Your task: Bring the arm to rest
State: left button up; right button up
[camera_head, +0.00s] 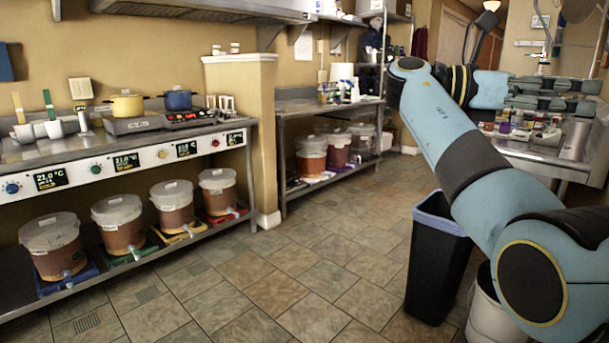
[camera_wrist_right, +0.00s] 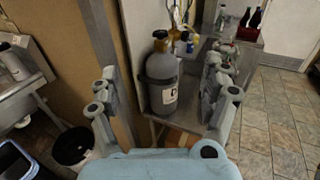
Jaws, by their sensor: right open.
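My right arm (camera_head: 455,135) comes in from the lower right of the head view, rises to a bend near the top, then runs to the right. My right gripper (camera_head: 590,97) is at its end, at the right edge near a metal counter. In the right wrist view the two grey fingers of this gripper (camera_wrist_right: 161,75) stand wide apart with nothing held between them. A grey gas cylinder (camera_wrist_right: 162,80) shows beyond the gap, apart from the fingers as far as I can tell. My left gripper is not in view.
A black bin (camera_head: 435,265) and a white bucket (camera_head: 490,310) stand under my right arm. Several ferment buckets (camera_head: 118,222) sit on the low shelf at left. A metal counter (camera_head: 535,155) with jars is at right. The tiled floor (camera_head: 310,265) in the middle is clear.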

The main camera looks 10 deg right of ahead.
jog(key=s+d+f+n+t+y, duration=0.1)
jog(key=s+f+n+t, duration=0.35)
jog(key=f, duration=1.25)
jog(key=s+d+f+n+g+y, duration=0.15)
jog(key=s+f, duration=0.65)
jog(key=f, duration=0.8)
jog(key=s+d+f+n+t, duration=0.3)
jog(key=s+f, duration=0.4)
jog(key=f, duration=1)
jog(key=s+a+f+m+g+y, duration=0.1)
jog(key=s+a+f+m+y, duration=0.4)
jog(key=s+f, duration=0.8)
jog(key=s+a+f+m+y, duration=0.3)
jog(key=s+a+f+y, duration=0.45)
jog(key=s, duration=0.85)
jog(key=w+a+f+m+t, duration=0.1)
jog(key=a+f+m+t, duration=0.2)
jog(key=m, duration=1)
jog(key=shift+a+f+m+y, duration=0.3)
jog(key=shift+a+f+m, duration=0.15)
jog(key=shift+f, duration=0.25)
